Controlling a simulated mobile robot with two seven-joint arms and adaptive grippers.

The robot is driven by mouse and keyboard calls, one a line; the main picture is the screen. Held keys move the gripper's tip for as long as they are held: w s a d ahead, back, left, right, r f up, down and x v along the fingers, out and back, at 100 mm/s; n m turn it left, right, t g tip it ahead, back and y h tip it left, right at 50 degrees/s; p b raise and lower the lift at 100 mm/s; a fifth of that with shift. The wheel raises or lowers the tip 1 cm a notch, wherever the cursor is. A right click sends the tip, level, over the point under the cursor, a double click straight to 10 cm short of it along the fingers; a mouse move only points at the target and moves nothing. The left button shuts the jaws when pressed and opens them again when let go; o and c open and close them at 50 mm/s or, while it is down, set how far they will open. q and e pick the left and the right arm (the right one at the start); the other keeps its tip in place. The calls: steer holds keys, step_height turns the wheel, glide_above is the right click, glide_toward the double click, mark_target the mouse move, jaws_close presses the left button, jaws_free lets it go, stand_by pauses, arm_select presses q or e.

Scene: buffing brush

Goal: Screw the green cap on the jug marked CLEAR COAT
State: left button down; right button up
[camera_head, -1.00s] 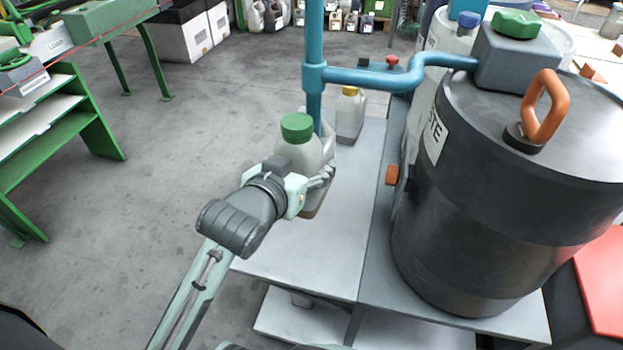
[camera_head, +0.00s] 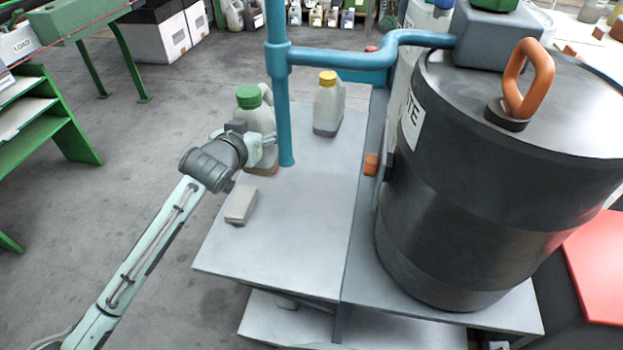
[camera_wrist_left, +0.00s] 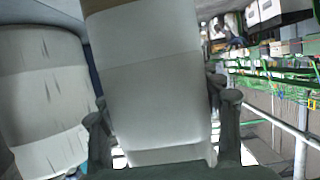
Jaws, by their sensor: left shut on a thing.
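A pale jug (camera_head: 260,122) with a green cap (camera_head: 248,97) on its mouth is at the left edge of the grey table, beside the blue post. Its lower part looks brownish. My left gripper (camera_head: 252,150) is shut on this jug's body; in the left wrist view the jug (camera_wrist_left: 155,90) fills the space between the fingers (camera_wrist_left: 160,135). I cannot tell whether its base touches the table or how tightly the cap sits. A second pale jug (camera_head: 327,108) with a yellow cap (camera_head: 327,77) stands further back. No CLEAR COAT marking is readable. My right gripper is out of view.
A blue pipe post (camera_head: 281,110) rises from the grey table (camera_head: 290,235). A small grey block (camera_head: 240,205) lies near the left edge. A large dark drum (camera_head: 480,190) with an orange handle (camera_head: 528,85) stands right. The table's front middle is clear.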

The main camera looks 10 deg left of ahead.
arm_select(q)
steer(key=w+d+f+b, duration=0.1)
steer(key=w+d+f, duration=0.5)
steer(key=d, duration=0.4)
steer(key=shift+f, duration=0.35)
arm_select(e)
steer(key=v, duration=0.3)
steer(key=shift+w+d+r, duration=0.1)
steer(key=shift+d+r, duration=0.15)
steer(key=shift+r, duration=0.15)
